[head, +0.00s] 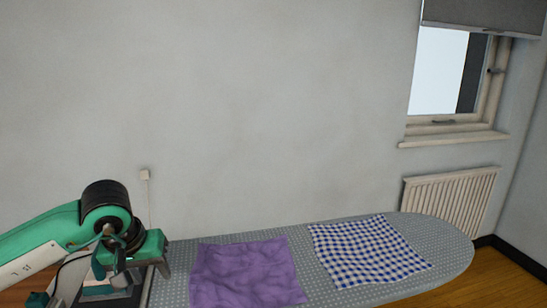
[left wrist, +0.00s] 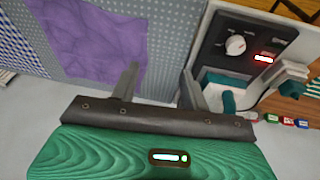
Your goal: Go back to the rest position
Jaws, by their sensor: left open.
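My left gripper (head: 165,262) is at the lower left of the head view, at the near left end of the ironing board (head: 215,242). In the left wrist view its two fingers (left wrist: 160,82) are apart with nothing between them. A crumpled purple cloth (head: 245,272) lies on the board, to the right of the gripper; it also shows in the left wrist view (left wrist: 98,38). A blue-and-white checked cloth (head: 367,250) lies farther right on the board. My right gripper is not in view.
The left wrist view shows a dark control panel (left wrist: 222,45) with a white knob and red display, beside the board. A white and teal object (left wrist: 225,85) is next to it.

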